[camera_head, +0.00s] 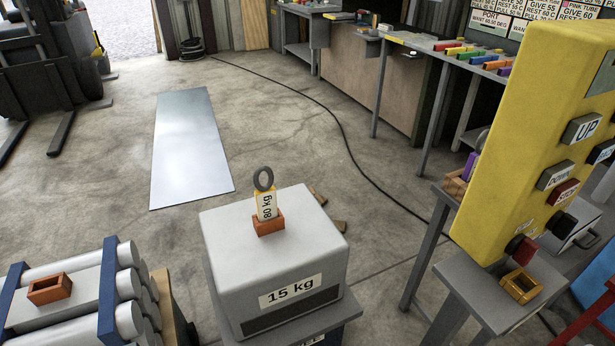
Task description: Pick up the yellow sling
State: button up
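The yellow sling (266,192) looks to be the small upright piece with a white "80 kg" label and a dark grey ring (263,179) on top. Its lower end sits in a small orange open-topped holder (268,224), which hides that end. The holder stands on top of a pale grey block (220,235) marked "15 kg". My gripper is not in view.
A large yellow control box (500,150) with buttons stands close at the right. Bound grey cylinders (60,310) lie at the lower left. A shiny metal sheet (187,145) and a black cable (345,140) lie on the floor. The floor beyond the block is mostly clear.

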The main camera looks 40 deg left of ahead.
aim_at(265, 196)
jog(key=u, duration=1.8)
jog(key=i, duration=1.05)
jog(key=u, duration=0.45)
